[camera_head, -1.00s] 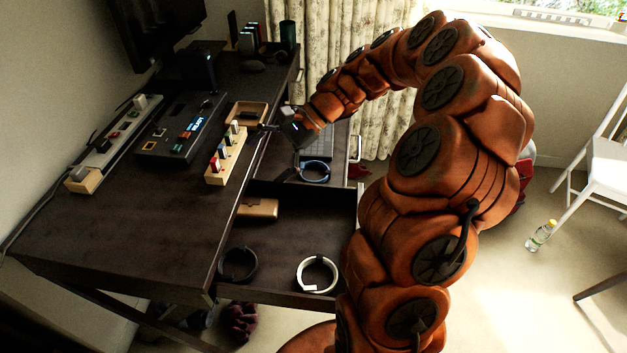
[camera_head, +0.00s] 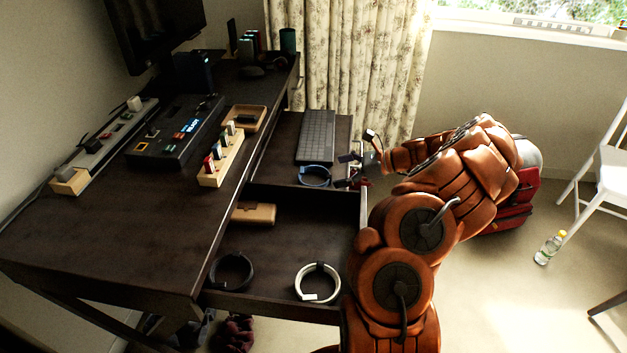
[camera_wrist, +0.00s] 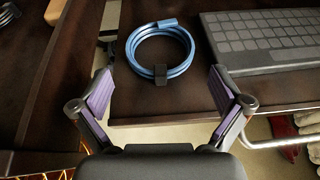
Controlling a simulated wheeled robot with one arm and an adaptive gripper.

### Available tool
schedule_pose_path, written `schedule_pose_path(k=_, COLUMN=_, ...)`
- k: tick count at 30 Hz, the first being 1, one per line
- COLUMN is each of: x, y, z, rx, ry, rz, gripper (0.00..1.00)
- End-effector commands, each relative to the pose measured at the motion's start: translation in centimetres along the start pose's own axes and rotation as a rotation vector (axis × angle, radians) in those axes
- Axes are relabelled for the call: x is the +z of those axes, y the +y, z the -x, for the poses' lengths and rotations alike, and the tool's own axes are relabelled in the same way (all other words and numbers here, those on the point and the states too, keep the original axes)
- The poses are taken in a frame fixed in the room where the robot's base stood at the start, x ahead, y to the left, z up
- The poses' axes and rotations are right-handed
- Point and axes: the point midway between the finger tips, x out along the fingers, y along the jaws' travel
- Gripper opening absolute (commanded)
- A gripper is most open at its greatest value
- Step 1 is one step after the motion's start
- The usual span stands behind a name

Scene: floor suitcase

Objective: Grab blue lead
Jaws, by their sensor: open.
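The blue lead (camera_head: 314,175) is a coiled cable lying in the far open drawer, near that drawer's front-left part and just in front of the keyboard. In the wrist view the blue lead (camera_wrist: 160,52) shows as a round coil with a dark strap at its lower side and a blue plug end at top. My gripper (camera_head: 358,158) is at the right edge of the drawer, to the right of the coil. In the wrist view my gripper (camera_wrist: 160,100) is open and empty, its purple-padded fingers either side of the coil's near side, apart from it.
A keyboard (camera_head: 317,136) lies beyond the coil. The nearer drawer (camera_head: 290,235) holds a white coil (camera_head: 318,283), a black coil (camera_head: 231,270) and a wooden box (camera_head: 254,213). The desk (camera_head: 130,225) is at left. A red suitcase (camera_head: 515,205) stands behind my arm.

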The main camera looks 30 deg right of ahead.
Motion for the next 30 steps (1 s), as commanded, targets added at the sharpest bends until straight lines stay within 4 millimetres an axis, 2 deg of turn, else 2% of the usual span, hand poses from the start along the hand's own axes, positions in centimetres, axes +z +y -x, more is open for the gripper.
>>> schedule_pose_path(k=3, x=0.1, y=0.1, z=-1.3, rx=0.005, ry=-0.002, rz=0.001, gripper=1.0)
schedule_pose_path(k=11, x=0.1, y=0.1, z=-3.2, rx=0.003, ry=0.001, rz=0.002, gripper=1.0)
schedule_pose_path(k=18, x=0.3, y=0.0, z=-6.4, rx=0.004, ry=-0.001, rz=0.002, gripper=1.0)
schedule_pose_path(k=26, x=0.4, y=0.0, z=-6.8, rx=0.001, ry=0.0, rz=0.003, gripper=1.0)
schedule_pose_path(k=30, x=0.4, y=0.0, z=-6.8, rx=0.001, ry=0.0, rz=0.003, gripper=0.88)
